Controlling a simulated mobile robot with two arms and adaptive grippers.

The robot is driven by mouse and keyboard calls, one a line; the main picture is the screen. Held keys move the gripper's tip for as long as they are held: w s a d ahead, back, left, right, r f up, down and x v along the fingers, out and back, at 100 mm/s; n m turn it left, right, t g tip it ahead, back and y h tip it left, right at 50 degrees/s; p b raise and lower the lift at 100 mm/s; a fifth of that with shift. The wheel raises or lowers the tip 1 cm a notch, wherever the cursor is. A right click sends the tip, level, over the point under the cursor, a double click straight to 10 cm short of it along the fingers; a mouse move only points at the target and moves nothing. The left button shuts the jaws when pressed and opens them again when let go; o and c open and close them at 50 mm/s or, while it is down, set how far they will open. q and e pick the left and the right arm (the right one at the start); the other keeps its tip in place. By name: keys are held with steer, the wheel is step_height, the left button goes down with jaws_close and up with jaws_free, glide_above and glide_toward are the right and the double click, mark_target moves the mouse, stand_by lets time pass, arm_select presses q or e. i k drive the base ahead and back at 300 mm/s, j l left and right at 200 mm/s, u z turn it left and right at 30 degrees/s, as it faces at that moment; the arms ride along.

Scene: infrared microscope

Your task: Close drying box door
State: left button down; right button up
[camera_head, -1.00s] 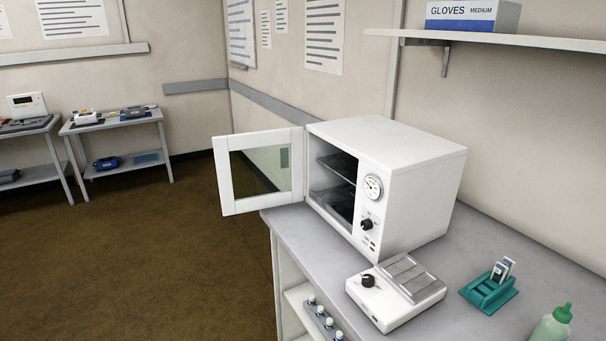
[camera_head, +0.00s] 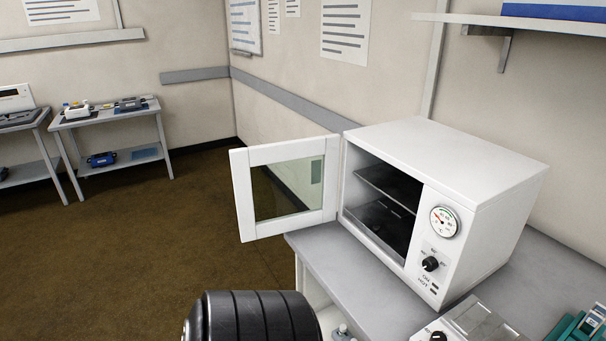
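The white drying box (camera_head: 487,205) stands on the grey bench in the head view. Its door (camera_head: 284,234), a white frame around a glass pane (camera_head: 287,188), is swung wide open to the left, past the bench's edge. Dark shelves (camera_head: 384,215) show inside the open chamber. A dial gauge (camera_head: 444,221) and a black knob (camera_head: 430,264) are on its front. A black ribbed cylindrical part of my own arm shows at the bottom centre, below the door and apart from it. Neither gripper's fingers are in view.
The grey bench top (camera_head: 335,265) has a hotplate-like device (camera_head: 480,322) and a teal rack (camera_head: 577,326) at the lower right. A wall shelf (camera_head: 530,22) is above. Open brown floor (camera_head: 130,255) lies left of the door.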

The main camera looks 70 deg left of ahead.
mark_target(242, 158)
steer(key=j, duration=0.4)
steer(key=k+j+z, duration=0.15)
steer(key=j, duration=0.25)
steer(key=k+j, duration=0.1)
steer(key=j, duration=0.3)
steer(key=j+z, duration=0.1)
steer(key=j, duration=0.35)
steer(key=k+j+z, duration=0.1)
steer(key=j, duration=0.25)
steer(key=k+j, duration=0.2)
steer(key=j, duration=0.2)
steer(key=k+j+z, duration=0.15)
steer(key=j, duration=0.25)
steer(key=k+j, duration=0.1)
steer(key=j, duration=0.25)
steer(key=k+j, duration=0.1)
steer(key=j, duration=0.25)
steer(key=k+j, duration=0.1)
steer(key=j, duration=0.25)
steer(key=k+j, duration=0.15)
steer(key=j, duration=0.15)
